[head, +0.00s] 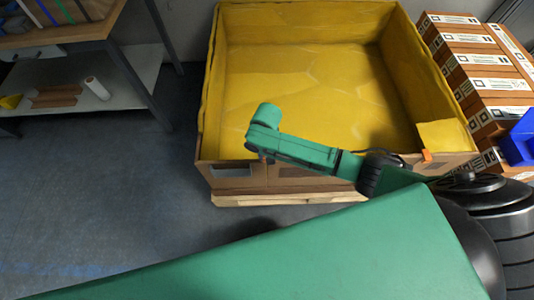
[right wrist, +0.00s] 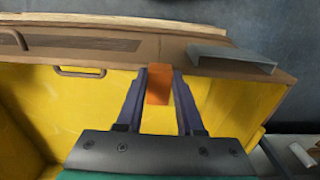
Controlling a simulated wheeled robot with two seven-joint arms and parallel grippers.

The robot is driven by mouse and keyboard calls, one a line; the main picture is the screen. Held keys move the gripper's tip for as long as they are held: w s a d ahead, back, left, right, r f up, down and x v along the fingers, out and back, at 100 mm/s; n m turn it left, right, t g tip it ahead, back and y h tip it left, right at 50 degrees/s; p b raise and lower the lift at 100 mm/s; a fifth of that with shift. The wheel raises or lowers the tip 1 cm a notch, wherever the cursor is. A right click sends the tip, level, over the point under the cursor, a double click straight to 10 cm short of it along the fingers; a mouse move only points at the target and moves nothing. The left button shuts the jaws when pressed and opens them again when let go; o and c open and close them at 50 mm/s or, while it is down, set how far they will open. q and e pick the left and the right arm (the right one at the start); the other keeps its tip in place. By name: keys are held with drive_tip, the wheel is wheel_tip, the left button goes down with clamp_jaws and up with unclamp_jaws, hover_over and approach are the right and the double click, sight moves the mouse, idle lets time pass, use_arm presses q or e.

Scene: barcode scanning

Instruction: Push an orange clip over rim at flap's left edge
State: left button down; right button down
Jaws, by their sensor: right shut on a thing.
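My right gripper (right wrist: 160,75) is shut on an orange clip (right wrist: 158,87) in the right wrist view. The clip's end is at the inner edge of the brown front rim (right wrist: 120,45); I cannot tell whether it touches or straddles the rim. A second orange clip (head: 427,155) sits on the front rim at the right, by the lower left corner of a yellow flap (head: 443,135). My left gripper is in neither view.
The yellow-lined box (head: 310,70) stands on a wooden pallet (head: 290,199). In the wrist view, a grey plate (right wrist: 230,58) is on the rim right of the clip. Stacked brown boxes (head: 480,75) stand at right; a shelf table (head: 75,95) at left. Floor between is clear.

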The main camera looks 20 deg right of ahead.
drive_tip(key=shift+f+b, duration=0.35)
drive_tip(key=shift+f, duration=0.25)
drive_tip(key=shift+f+b, duration=0.3)
drive_tip(key=shift+b, duration=0.05)
drive_tip(key=f, duration=0.1)
drive_tip(key=f+b, duration=0.2)
drive_tip(key=shift+s+a+f, duration=0.1)
drive_tip(key=shift+s+f, duration=0.2)
drive_tip(key=shift+s, duration=0.1)
drive_tip(key=shift+c, duration=2.3)
unclamp_jaws()
drive_tip(key=shift+f, duration=0.1)
drive_tip(key=shift+r, duration=0.35)
wheel_tip(320, 180, up, 15)
drive_tip(key=p, duration=0.2)
drive_tip(key=shift+w+p, duration=0.2)
drive_tip(key=shift+p, duration=0.2)
